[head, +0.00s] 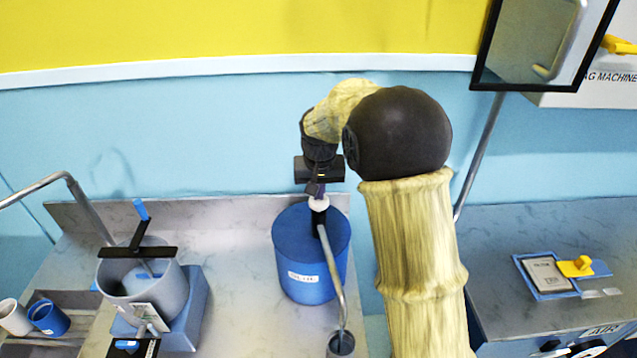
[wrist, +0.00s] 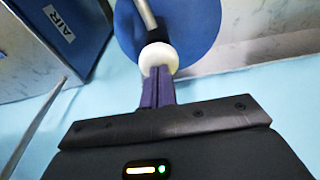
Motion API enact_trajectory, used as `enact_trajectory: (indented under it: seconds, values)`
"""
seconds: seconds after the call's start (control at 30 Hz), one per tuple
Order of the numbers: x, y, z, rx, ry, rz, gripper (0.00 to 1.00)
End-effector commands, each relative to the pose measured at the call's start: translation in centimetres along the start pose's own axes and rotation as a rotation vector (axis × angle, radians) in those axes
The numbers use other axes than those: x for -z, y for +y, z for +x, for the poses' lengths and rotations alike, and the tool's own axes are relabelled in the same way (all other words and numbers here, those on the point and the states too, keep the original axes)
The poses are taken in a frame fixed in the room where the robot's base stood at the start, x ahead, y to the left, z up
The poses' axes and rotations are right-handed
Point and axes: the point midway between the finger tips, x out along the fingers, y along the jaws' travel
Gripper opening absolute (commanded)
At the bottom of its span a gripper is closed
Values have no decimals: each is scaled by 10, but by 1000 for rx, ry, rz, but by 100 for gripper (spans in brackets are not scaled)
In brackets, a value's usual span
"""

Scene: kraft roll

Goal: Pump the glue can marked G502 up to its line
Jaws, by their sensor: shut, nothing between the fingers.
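A blue can (head: 310,262) stands on the grey counter with a small white label (head: 303,277) that is too blurred to read. A white pump knob (head: 319,203) tops it, and a bent metal spout (head: 333,266) runs down to a small grey cup (head: 341,345) in front. My gripper (head: 315,192) is above the can, pointing down, its purple fingers closed together. In the wrist view the fingertips (wrist: 158,72) meet the white knob (wrist: 158,57), touching or nearly touching; the blue lid (wrist: 190,30) lies below. No G502 mark or fill line can be read.
A grey pot (head: 145,285) with a black crossbar stands on a blue base to the left, under a bent pipe (head: 85,205). A white cup (head: 14,317) and blue cup (head: 49,317) are at the far left. A tray with a yellow knob (head: 575,266) is at right.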

Motion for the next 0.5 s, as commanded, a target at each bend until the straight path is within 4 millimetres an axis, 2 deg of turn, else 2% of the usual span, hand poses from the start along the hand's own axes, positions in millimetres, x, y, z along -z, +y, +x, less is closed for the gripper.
enact_trajectory:
  seconds: [0.17,0.5]
  values:
    - [-2,0,0,-2,-8,0,0]
    - [3,0,-21,-2,-8,0,0]
